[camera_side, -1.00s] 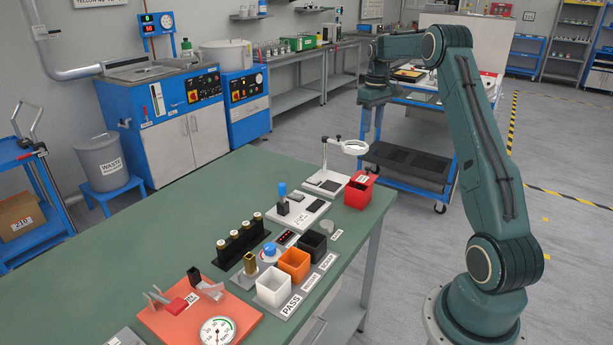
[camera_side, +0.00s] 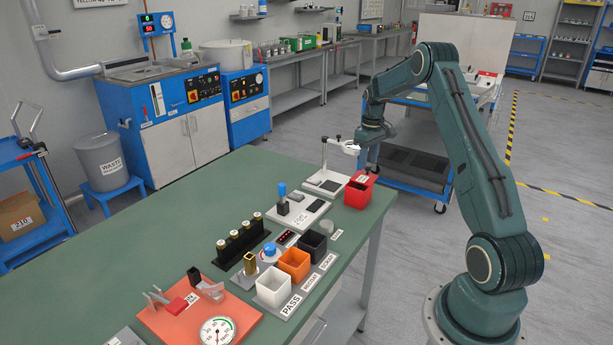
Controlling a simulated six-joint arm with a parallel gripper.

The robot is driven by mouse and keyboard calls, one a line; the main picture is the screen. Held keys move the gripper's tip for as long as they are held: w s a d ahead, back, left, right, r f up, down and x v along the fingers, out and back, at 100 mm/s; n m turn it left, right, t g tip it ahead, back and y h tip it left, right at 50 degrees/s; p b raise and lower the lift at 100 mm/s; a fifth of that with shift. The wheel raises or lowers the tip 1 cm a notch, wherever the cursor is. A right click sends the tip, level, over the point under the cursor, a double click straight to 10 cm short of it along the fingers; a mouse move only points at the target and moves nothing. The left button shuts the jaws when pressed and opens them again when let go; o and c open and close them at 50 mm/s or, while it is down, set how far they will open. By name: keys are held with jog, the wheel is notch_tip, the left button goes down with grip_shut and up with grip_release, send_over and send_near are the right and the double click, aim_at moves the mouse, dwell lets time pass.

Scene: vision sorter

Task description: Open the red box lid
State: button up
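The red box (camera_side: 357,195) stands at the far right corner of the green table, with a small white label near its top. It is too small to tell how its lid sits. My gripper (camera_side: 368,166) points down just above and behind the box, close to its top. The fingers are small and dark at this distance, so I cannot tell whether they are open or touch the lid.
A white ring-shaped magnifier on a stand (camera_side: 328,165) is just left of my gripper. White, orange and black bins (camera_side: 293,264) stand nearer along the table's right edge. A blue cart (camera_side: 410,185) is behind. The table's left part is clear.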

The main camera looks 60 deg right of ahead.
jog(key=shift+f, duration=0.7)
grip_shut()
jog(key=d, duration=0.3)
jog(key=shift+d, duration=0.15)
grip_release()
jog(key=shift+r, duration=0.15)
